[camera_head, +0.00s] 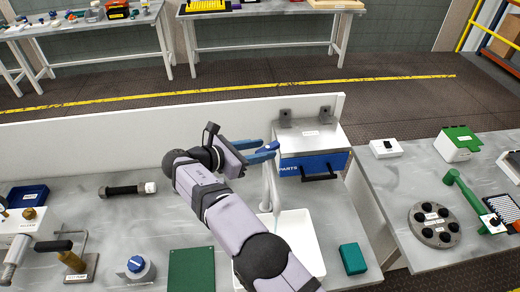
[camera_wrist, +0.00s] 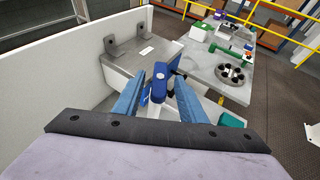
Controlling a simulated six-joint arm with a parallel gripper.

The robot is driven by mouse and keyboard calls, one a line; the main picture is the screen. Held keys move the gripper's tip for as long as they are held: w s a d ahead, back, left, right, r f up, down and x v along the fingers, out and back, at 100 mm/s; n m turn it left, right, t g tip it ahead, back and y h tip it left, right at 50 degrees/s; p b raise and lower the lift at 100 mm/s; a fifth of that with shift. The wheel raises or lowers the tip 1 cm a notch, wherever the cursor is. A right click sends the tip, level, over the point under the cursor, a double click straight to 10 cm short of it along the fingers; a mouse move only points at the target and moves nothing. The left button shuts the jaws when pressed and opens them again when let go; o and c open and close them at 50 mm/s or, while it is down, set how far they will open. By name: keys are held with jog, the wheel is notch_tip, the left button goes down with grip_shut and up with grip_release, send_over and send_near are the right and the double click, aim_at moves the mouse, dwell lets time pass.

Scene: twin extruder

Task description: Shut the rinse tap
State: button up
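The rinse tap (camera_head: 267,185) is a pale upright tap with a dark blue lever on top, standing at the white basin (camera_head: 313,240). Its blue lever (camera_wrist: 158,82) lies between my gripper's two light blue fingers in the wrist view. My gripper (camera_head: 268,151) is open around the lever, level with the tap's top. The fingers look apart from the lever, though any light contact is hard to tell. My arm hides part of the tap and basin in the head view.
A metal box with a blue PARTS drawer (camera_head: 313,165) stands just behind the tap. A teal block (camera_head: 352,259) lies right of the basin. A black cylinder (camera_head: 127,190) and a blue-topped dial (camera_head: 136,267) are at left. A low wall (camera_head: 90,150) runs behind.

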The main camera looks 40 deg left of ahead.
jog(key=b+v, duration=0.1)
jog(key=v, duration=0.6)
jog(key=shift+s+b, duration=0.2)
jog(key=shift+b, duration=0.1)
